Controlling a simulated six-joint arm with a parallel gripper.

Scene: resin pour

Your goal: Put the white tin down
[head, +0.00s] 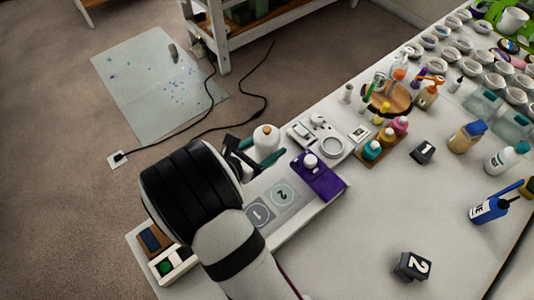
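The white tin (266,138), with a small orange-brown spot on top, shows just past the end of my arm. My gripper (260,150) has its dark teal fingers at the tin's sides and looks shut on it, though my wrist hides part of the grip. The tin appears upright and raised near the table's far-left edge. A grey panel with circles marked 1 (259,214) and 2 (284,193) lies on the table below and to the right; no tin stands on either circle.
Black blocks (412,266) and several bottles are to the right.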

